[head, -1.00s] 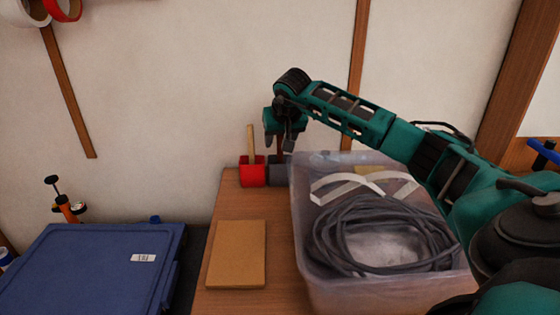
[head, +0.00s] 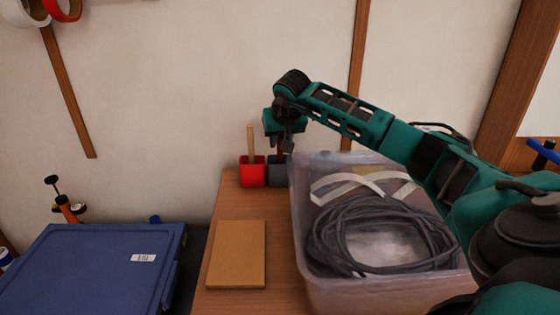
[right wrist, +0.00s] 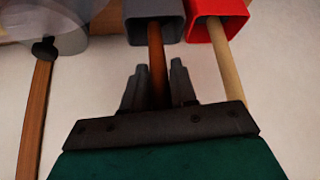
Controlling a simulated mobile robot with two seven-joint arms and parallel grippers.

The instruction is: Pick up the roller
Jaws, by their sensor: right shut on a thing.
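A brown stick-like handle, which I take to be the roller's (right wrist: 155,50), stands in a dark grey square holder (head: 277,173). The holder also shows in the right wrist view (right wrist: 153,15). Whatever is at the handle's lower end is hidden inside the holder. My right gripper (head: 286,146) is above the grey holder with its fingers on either side of the brown handle, shut on it. The fingers also show in the right wrist view (right wrist: 155,72). My left gripper is not in view.
A red holder (head: 252,174) with a light wooden handle (head: 250,140) stands close beside the grey one. A translucent bin (head: 345,294) with coiled dark cable (head: 330,240) is at right. A tan board (head: 237,254) lies on the wooden top, left of the bin. A blue case (head: 90,270) is further left.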

